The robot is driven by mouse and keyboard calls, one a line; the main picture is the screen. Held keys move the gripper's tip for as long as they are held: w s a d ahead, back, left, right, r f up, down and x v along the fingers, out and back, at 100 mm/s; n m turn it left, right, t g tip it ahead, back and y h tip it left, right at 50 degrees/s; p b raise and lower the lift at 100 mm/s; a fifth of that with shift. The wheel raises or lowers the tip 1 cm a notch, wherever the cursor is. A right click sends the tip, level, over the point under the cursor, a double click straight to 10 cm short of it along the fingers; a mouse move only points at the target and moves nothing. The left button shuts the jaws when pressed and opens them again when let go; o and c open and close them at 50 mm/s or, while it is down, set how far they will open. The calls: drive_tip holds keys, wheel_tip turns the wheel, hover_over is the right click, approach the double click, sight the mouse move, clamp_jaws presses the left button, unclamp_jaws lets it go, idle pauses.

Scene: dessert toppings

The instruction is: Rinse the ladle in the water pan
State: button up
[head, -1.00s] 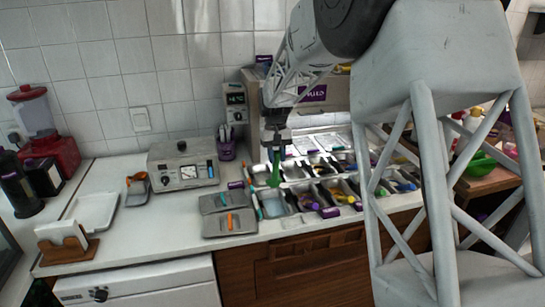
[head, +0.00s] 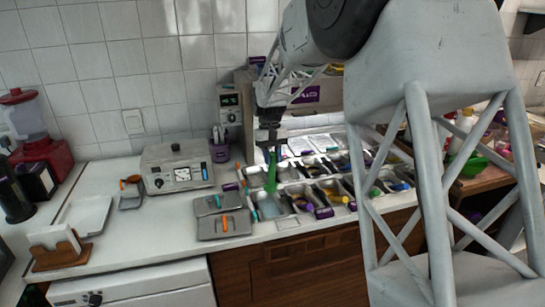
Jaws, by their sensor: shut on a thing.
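My gripper (head: 269,141) points down above the rows of topping pans and is shut on a green ladle (head: 271,174). The ladle hangs roughly upright, with its lower end near the back edge of a grey-blue pan (head: 270,209) at the front left of the rows. That pan looks like the water pan, but its contents are too small to be sure of. I cannot tell whether the ladle's lower end is inside a pan or above it.
Several topping pans with coloured handles (head: 333,195) stand to the right. The white counter (head: 140,235) is clear at the front left.

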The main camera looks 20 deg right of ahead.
sight(272, 185)
drive_tip(key=shift+f, duration=6.4)
drive_tip(key=shift+w, duration=2.75)
drive_tip(key=shift+s+r, duration=0.1)
drive_tip(key=shift+s, duration=2.6)
drive_tip(key=shift+w, duration=2.75)
